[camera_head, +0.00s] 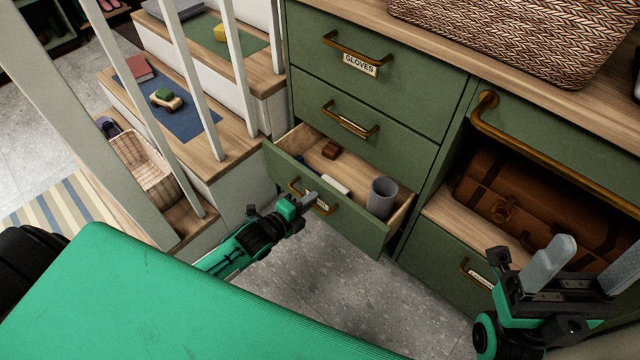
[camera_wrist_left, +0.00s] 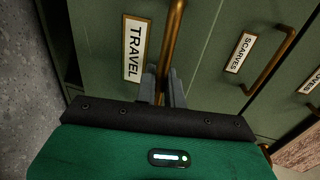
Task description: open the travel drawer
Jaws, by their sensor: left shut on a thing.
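The travel drawer (camera_head: 340,224) is the lowest green drawer of the left stack in the head view, and it stands open, pulled out from the cabinet. Its TRAVEL label (camera_wrist_left: 135,50) shows in the left wrist view. My left gripper (camera_head: 306,200) is shut on its brass handle (camera_wrist_left: 172,40). Inside the drawer lie a small brown block (camera_head: 330,150), a white roll-like thing (camera_head: 335,186) and a grey cup (camera_head: 381,197). My right gripper (camera_head: 560,265) is at the lower right, its fingers apart, with nothing seen between them.
The gloves drawer (camera_head: 400,85) and the drawer below it (camera_head: 365,135) are closed. A brown suitcase (camera_head: 530,200) lies in the open shelf at right. White balusters (camera_head: 190,80) and steps stand at left. Grey floor (camera_head: 370,290) is clear below the drawer.

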